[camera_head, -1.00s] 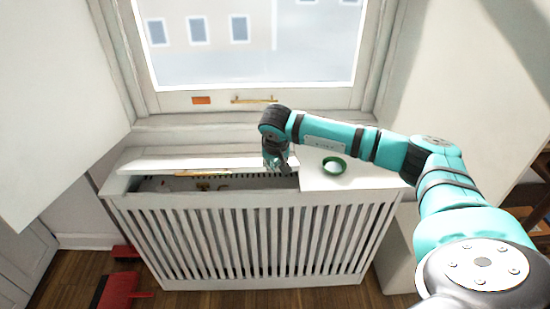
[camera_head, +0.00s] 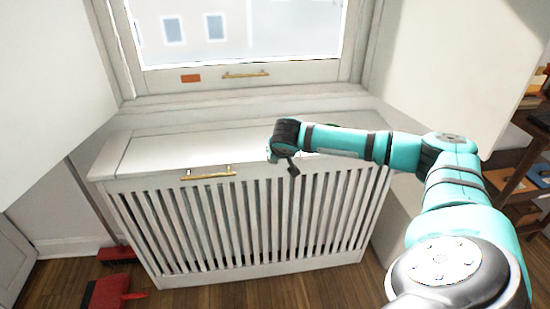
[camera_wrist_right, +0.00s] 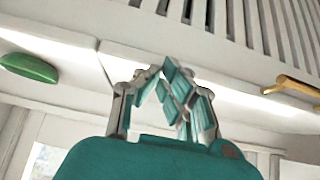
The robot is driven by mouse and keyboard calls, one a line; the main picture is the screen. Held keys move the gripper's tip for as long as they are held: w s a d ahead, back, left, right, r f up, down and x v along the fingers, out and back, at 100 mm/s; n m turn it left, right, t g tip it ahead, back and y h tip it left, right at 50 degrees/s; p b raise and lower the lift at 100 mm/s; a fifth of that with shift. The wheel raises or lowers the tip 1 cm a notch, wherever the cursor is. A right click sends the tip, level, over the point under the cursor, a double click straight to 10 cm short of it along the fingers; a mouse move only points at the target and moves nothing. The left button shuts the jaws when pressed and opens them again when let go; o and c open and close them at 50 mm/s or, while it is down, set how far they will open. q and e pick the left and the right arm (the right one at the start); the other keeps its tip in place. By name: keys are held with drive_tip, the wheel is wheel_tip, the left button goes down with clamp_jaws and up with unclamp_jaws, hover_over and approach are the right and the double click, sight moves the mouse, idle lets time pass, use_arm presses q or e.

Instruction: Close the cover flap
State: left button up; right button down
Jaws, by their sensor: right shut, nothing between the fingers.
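The cover flap (camera_head: 170,151) is a white panel in the top of the slatted radiator cover (camera_head: 130,225). It lies down flat, level with the fixed top, and no opening shows. Its brass handle (camera_head: 208,174) is at the front edge. My right gripper (camera_head: 292,167) is shut and empty at the front edge of the top, to the right of the handle. In the right wrist view, my right gripper (camera_wrist_right: 180,88) is in front of the white top near the seam, with the handle (camera_wrist_right: 290,91) to its right. Contact with the flap cannot be told.
A green bowl (camera_wrist_right: 28,67) sits on the fixed top and is mostly hidden behind my right arm in the head view. The window (camera_head: 245,35) with a brass handle is behind. A red dustpan (camera_head: 108,292) lies on the floor at left. Shelves (camera_head: 515,185) stand at right.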

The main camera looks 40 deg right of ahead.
use_arm(q)
drive_tip(key=shift+w+r, duration=0.4)
drive_tip(key=shift+r, duration=0.2)
use_arm(e)
drive_tip(key=shift+s+a+f, duration=0.15)
drive_tip(key=shift+f, duration=0.3)
